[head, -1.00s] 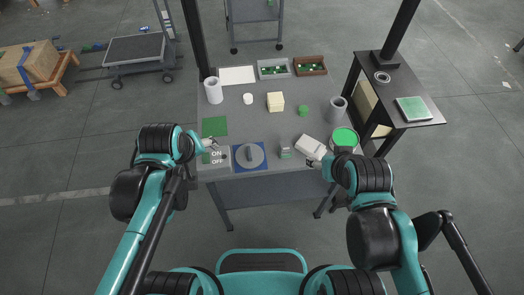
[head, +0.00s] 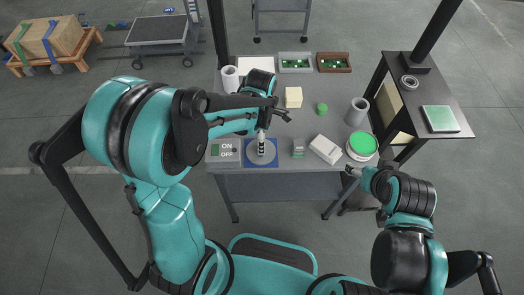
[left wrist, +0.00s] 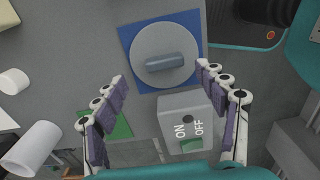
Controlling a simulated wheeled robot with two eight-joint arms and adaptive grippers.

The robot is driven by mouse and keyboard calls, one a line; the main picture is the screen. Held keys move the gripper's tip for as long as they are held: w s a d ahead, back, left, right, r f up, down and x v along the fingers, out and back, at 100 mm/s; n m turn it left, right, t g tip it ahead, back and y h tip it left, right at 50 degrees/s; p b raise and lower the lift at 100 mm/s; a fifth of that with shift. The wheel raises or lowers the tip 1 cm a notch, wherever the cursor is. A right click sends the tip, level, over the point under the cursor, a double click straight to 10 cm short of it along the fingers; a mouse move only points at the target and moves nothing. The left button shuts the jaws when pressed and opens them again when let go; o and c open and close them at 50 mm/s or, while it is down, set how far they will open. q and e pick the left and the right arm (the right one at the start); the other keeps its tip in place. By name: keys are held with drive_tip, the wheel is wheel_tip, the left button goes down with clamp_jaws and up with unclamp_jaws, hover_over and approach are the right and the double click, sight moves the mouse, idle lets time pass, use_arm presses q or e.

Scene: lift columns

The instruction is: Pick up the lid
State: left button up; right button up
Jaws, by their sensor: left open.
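A round grey lid (head: 266,157) with a bar handle rests on a blue square mat (head: 248,163) at the table's front edge. It also shows whole in the left wrist view (left wrist: 143,68), with its handle on top. My left gripper (head: 262,140) is above the lid in the head view and hides part of it. In the left wrist view, the fingers of my left gripper (left wrist: 161,75) are wide apart and empty, short of the handle. My right gripper (head: 350,171) is at the front right edge by a green-topped tub (head: 362,145); its fingers are too small to judge.
An ON/OFF box (left wrist: 187,123) stands beside the mat. A small clear container (head: 298,148) and a white box (head: 325,149) stand right of it.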

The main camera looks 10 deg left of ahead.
sight(253, 156)
use_arm(q)
drive_tip(key=f, duration=0.1)
drive_tip(key=f+b, duration=0.1)
drive_tip(key=f, duration=0.1)
drive_tip(key=f+b, duration=0.1)
drive_tip(key=shift+s+f, duration=0.35)
drive_tip(key=shift+r, duration=0.1)
drive_tip(key=c, duration=1.4)
drive_tip(key=shift+o, duration=0.2)
